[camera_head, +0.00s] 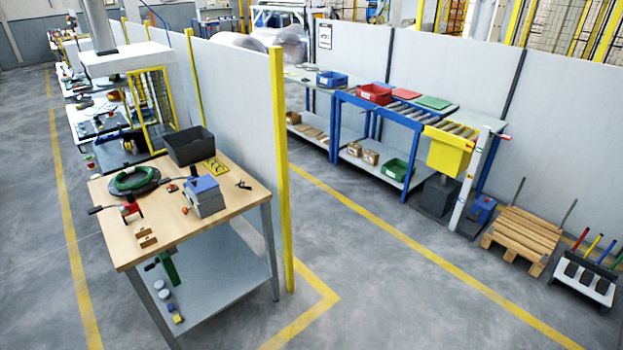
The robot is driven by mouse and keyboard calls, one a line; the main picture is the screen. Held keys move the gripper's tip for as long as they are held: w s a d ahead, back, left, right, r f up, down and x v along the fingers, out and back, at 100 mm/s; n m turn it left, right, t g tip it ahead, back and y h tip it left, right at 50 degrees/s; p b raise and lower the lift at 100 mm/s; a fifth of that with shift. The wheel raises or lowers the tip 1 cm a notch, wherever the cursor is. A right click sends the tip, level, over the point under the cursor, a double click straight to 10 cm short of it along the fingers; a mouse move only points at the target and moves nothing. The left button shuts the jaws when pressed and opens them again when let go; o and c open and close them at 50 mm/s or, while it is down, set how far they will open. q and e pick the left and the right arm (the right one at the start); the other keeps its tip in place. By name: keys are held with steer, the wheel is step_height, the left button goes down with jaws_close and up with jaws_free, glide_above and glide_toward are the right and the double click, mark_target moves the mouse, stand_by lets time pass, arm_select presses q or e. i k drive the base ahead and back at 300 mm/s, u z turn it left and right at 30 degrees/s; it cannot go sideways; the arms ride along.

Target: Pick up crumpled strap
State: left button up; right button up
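No crumpled strap can be told for sure at this distance. On the wooden-topped workbench (185,228) a green coil (135,180) lies on a dark round base at the back left. A small dark item (243,185) lies near the right edge; its kind is unclear. A flat yellow piece with dark marks (215,168) lies in front of a dark open bin (190,147). Neither of my grippers shows in the head view.
A grey-blue box-shaped device (204,195), a red tool (130,208) and small brown blocks (147,238) are on the bench. A yellow post (279,170) and grey partition stand right of it. Open floor (390,290) lies between the bench and a pallet (522,238).

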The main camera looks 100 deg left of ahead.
mark_target(249, 188)
steer(key=u, duration=2.05)
